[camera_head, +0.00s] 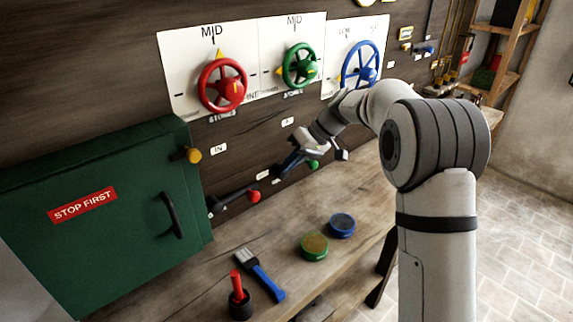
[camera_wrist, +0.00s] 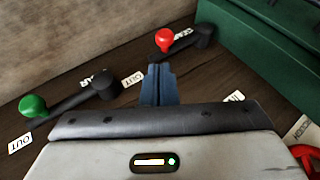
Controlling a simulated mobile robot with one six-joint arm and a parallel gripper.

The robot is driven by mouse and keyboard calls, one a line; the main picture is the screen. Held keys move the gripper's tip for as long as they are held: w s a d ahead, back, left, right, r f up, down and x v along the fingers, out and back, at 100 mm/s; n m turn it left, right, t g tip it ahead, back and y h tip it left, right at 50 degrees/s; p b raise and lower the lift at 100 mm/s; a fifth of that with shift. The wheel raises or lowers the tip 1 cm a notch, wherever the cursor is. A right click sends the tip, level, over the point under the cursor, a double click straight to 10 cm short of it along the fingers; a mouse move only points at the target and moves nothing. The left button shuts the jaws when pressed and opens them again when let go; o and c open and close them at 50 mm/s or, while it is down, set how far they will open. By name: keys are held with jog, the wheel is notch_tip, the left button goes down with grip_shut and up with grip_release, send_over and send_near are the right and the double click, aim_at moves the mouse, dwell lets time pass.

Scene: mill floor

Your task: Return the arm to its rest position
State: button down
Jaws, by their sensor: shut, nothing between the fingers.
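My arm reaches from the right of the head view over the bench, bent at the elbow. My gripper (camera_head: 281,172) is near the dark wall panel, close to the levers, and points down and left. In the wrist view my gripper (camera_wrist: 157,72) has its blue-grey fingers together with nothing between them. A lever with a red knob (camera_head: 253,196) is to its left, and a green knob (camera_head: 313,164) shows just beside it. In the wrist view the red knob (camera_wrist: 165,40) is beyond the fingertips and the green knob (camera_wrist: 33,105) is at left. I cannot tell any contact.
A green cabinet (camera_head: 95,215) marked STOP FIRST stands at left. Red (camera_head: 222,86), green (camera_head: 299,66) and blue (camera_head: 361,64) handwheels are on the wall.

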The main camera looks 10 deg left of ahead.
jog(key=s+d+r+m+t+h, duration=0.25)
jog(key=s+d+m+h, duration=0.2)
jog(key=s+d, duration=1.05)
jog(key=s+d+f+m+t+h, duration=0.1)
jog(key=s+d+m, duration=0.1)
jog(key=s+d, duration=0.3)
jog(key=s+d+f+m+t+h, duration=0.1)
jog(key=s+d, duration=0.4)
jog(key=s, duration=0.6)
jog(key=shift+d+f+m+h, duration=0.15)
jog(key=shift+f+m+h, duration=0.55)
jog(key=shift+m, duration=0.15)
